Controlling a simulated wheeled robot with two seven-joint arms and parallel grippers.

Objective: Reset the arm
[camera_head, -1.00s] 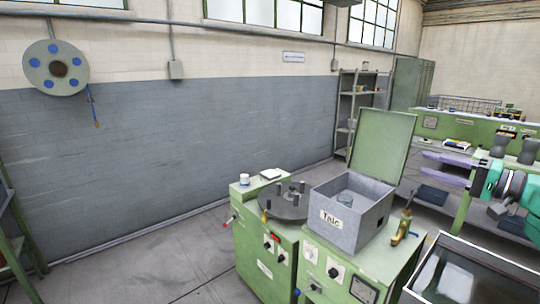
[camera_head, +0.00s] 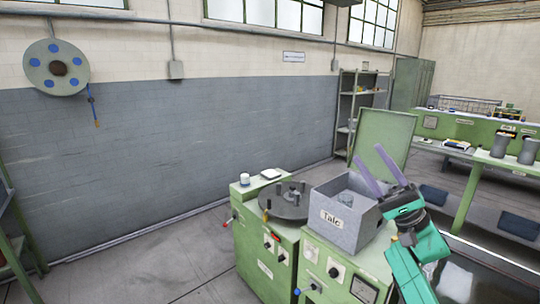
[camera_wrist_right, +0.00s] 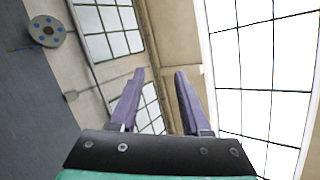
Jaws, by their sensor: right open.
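My right gripper (camera_head: 372,162) is in the head view, in front of the open green lid of the talc box. Its two purple fingers are spread apart and point up. The green-and-black arm below it comes up from the lower right. In the right wrist view the gripper (camera_wrist_right: 158,76) is open with nothing between its fingers. My left gripper is not in view.
The grey talc box (camera_head: 343,231) stands on a green machine, with its green lid (camera_head: 381,137) raised. A round dark turntable (camera_head: 284,207) with pegs is to its left. A long green bench (camera_head: 478,132) stands at the right. The floor at left is clear.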

